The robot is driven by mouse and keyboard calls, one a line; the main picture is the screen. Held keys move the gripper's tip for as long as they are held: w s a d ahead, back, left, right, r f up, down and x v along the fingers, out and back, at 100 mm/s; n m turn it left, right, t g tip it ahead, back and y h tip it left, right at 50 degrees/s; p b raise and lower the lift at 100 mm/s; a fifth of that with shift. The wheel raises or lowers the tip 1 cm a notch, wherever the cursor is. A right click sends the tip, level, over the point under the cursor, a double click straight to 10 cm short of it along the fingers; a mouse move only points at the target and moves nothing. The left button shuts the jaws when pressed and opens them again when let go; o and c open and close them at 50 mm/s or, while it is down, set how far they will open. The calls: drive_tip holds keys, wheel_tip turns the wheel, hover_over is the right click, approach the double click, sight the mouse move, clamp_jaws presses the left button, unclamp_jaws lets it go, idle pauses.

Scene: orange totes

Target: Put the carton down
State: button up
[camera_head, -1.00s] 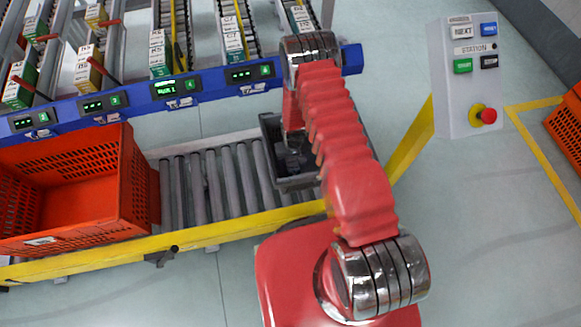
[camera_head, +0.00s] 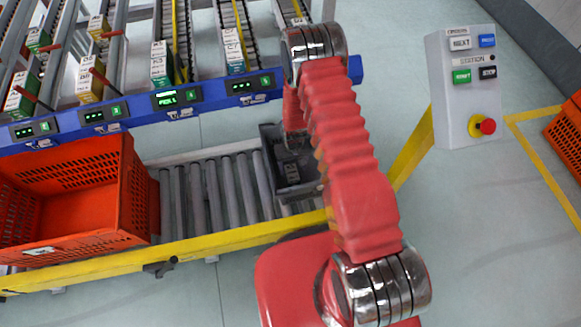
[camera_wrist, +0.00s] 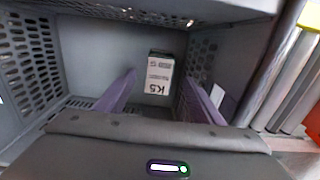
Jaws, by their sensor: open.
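The carton, a small white box with a green and dark end and "K5" printed on it (camera_wrist: 157,76), lies on the floor of a dark grey tote (camera_wrist: 95,60). In the head view my gripper (camera_head: 298,143) is partly hidden by my red arm, above the tote.
An orange tote (camera_head: 130,190) stands left of the grey one on the rollers (camera_head: 205,190). A blue rail with displays (camera_head: 180,105) and flow racks with cartons lie behind. A yellow rail (camera_head: 230,238) runs in front. A station panel (camera_head: 465,90) stands at the right.

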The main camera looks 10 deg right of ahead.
drive_tip(key=shift+w+r, duration=0.15)
drive_tip(key=shift+r, duration=0.1)
wheel_tip(320, 180, up, 36)
drive_tip(key=t, duration=0.3)
drive_tip(key=s+r+t, duration=0.1)
drive_tip(key=s+r, duration=0.3)
drive_tip(key=r, duration=0.3)
drive_tip(key=s+r, duration=0.5)
drive_tip(key=r, duration=0.2)
drive_tip(key=s+r, duration=0.3)
drive_tip(key=s, duration=0.4)
drive_tip(key=s+r+t, duration=0.1)
drive_tip(key=s+r, duration=0.3)
drive_tip(key=s, duration=0.3)
drive_tip(key=shift+d+r+t, duration=0.25)
drive_tip(key=shift+d+t, duration=0.05)
drive_tip(key=shift+d, duration=0.05)
